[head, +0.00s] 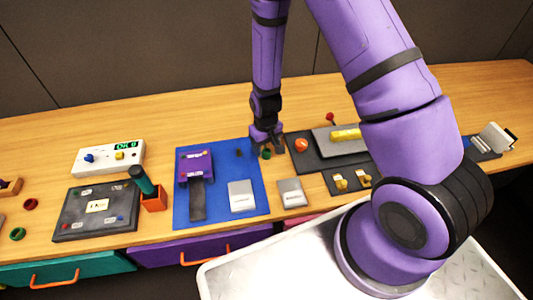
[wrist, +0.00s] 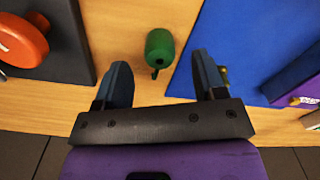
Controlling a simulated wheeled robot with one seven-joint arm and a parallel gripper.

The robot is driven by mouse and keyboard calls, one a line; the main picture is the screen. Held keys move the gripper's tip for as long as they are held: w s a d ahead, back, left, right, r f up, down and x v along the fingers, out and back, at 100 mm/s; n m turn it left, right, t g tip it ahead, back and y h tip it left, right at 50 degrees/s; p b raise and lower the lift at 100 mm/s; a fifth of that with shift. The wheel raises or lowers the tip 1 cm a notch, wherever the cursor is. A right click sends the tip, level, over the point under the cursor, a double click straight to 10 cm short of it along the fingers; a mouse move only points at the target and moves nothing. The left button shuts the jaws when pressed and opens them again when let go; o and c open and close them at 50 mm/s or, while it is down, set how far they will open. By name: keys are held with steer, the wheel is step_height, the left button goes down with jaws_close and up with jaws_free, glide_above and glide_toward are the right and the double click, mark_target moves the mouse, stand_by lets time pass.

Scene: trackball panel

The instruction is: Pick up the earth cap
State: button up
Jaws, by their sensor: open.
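A small green cap (wrist: 159,46), which looks like the earth cap, lies on the bare wood between the blue mat and a dark panel. A short thin stub shows at its lower end in the wrist view. In the head view the green cap (head: 266,154) shows just below my gripper (head: 267,146). In the wrist view my gripper (wrist: 161,76) is open and empty. Its two fingers stand to either side of the cap's line, and the cap is beyond the fingertips, not between them. Height above the table is hard to tell.
The blue mat (head: 222,215) holds a purple device (head: 195,168) and a light block (head: 242,196). A dark panel (head: 309,165) with a red knob (head: 301,145) stands close on the other side. An orange cup (head: 154,200) holds a green-handled tool (head: 141,180).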

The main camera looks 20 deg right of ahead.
steer(key=shift+f, duration=1.2)
steer(key=c, duration=0.9)
steer(key=shift+r, duration=0.1)
